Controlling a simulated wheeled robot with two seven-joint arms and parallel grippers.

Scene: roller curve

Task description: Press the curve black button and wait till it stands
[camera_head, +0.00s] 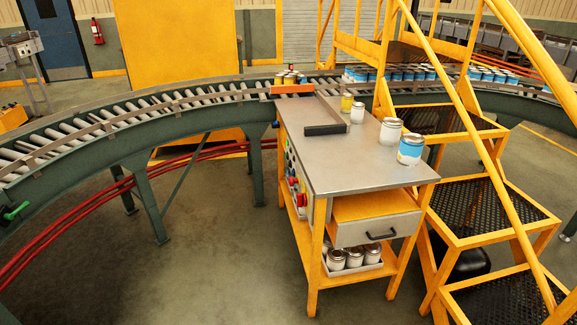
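The curved roller conveyor (85,125) runs from the left edge across the back, with bare rollers on its left part. A control panel (291,170) with several small coloured buttons, red, green and others, is on the left side of the steel-topped workbench (345,170). The panel is seen at a steep angle, and I cannot make out which button is the black one. A red knob (302,198) stands out low on the panel. Neither of my grippers is in view.
Cans stand on the bench, including a blue-and-white can (410,150) and a yellow one (346,102). Yellow stairs (480,205) block the right. Red pipes (75,215) run below the conveyor. The floor (220,255) left of the bench is clear.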

